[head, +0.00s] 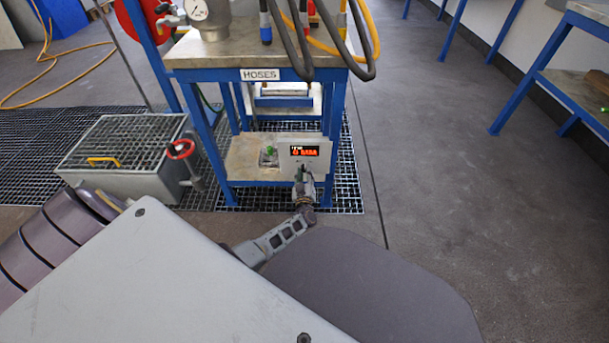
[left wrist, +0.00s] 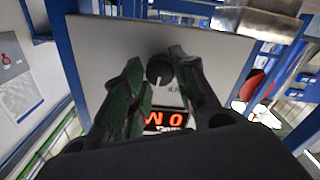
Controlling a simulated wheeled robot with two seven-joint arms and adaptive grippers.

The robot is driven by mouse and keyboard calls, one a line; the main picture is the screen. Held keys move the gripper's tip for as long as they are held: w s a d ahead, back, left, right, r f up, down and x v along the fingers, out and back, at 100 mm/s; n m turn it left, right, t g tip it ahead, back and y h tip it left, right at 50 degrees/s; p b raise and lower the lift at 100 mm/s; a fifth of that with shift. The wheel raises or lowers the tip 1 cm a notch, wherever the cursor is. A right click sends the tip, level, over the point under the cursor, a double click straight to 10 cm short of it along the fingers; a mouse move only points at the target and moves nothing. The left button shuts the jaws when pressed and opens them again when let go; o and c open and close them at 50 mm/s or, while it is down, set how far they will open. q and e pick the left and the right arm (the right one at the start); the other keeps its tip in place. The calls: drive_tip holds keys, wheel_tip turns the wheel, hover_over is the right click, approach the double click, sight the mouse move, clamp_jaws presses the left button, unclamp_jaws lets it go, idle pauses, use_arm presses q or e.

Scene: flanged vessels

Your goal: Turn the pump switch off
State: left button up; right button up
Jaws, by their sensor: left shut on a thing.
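The pump switch is a round dark knob (left wrist: 160,70) with a light pointer line, on a pale grey control panel (left wrist: 110,55). In the head view the panel (head: 285,155) stands at the lower shelf of the blue-framed bench, and its display (head: 304,151) is lit with red characters. The lit display (left wrist: 166,121) shows upside down in the left wrist view. My left gripper (head: 304,174) is at the panel below the display and hides the knob there. In the left wrist view its fingers (left wrist: 158,72) are shut on the knob, one on each side.
A bench top (head: 230,58) labelled HOSES carries a gauge and hanging hoses above the panel. A grey grated box (head: 130,155) and a red valve wheel (head: 181,149) stand left of the bench. The floor (head: 460,150) on the right is clear.

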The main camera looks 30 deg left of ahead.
use_arm(q)
drive_tip(key=shift+f+n+b, duration=0.1)
drive_tip(key=shift+n+b, duration=0.35)
drive_tip(key=shift+n, duration=4.05)
drive_tip(key=o, duration=1)
drive_tip(key=shift+s+d, duration=0.1)
drive_tip(key=shift+v, duration=5.85)
drive_tip(key=shift+s, duration=0.1)
